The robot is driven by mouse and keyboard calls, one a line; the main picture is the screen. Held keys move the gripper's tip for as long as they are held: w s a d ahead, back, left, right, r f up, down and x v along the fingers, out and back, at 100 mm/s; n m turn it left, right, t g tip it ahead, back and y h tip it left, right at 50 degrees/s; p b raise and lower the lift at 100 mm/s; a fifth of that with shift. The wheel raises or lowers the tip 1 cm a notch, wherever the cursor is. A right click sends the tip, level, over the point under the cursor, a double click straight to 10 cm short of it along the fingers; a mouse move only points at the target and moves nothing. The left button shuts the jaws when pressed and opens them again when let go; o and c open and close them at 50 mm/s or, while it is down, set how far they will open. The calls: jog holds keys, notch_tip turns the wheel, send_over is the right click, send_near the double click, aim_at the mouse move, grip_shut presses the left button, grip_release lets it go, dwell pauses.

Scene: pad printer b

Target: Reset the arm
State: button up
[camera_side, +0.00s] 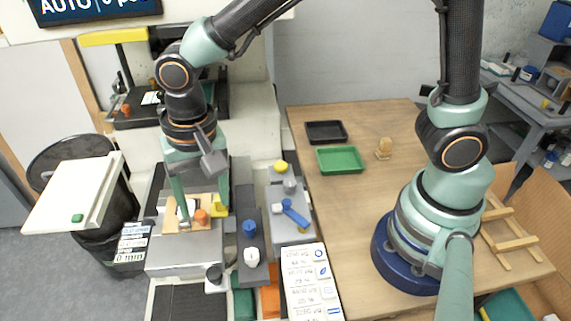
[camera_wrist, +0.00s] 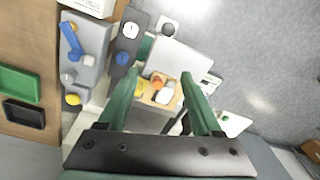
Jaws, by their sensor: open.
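My gripper (camera_side: 203,212) is open, pointing down over the printer's work area, with one green finger at each side of a small tan plate (camera_side: 172,222). The plate carries a white piece, an orange knob (camera_side: 201,216) and a yellow piece (camera_side: 219,207). In the wrist view my gripper (camera_wrist: 161,78) shows both fingers spread apart, with the tan plate (camera_wrist: 177,100) and white piece (camera_wrist: 165,95) seen between them. I see nothing clamped in the fingers. Whether a finger touches the plate I cannot tell.
A grey block with a blue lever (camera_side: 294,213) and blue and white knobs (camera_side: 250,228) stand right of the plate. The wooden table holds a black tray (camera_side: 326,131), a green tray (camera_side: 340,160) and a small tan object (camera_side: 384,148). A cream board (camera_side: 75,195) is at left.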

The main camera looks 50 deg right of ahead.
jog(key=s+d+r+n+t, duration=0.1)
jog(key=d+r, duration=0.4)
jog(key=d, duration=0.6)
jog(key=s+d+r+n+t, duration=0.1)
jog(key=d+r+n+t, duration=0.3)
jog(key=d, duration=0.7)
jog(key=shift+s+d+r, duration=0.3)
jog(key=shift+r, duration=0.6)
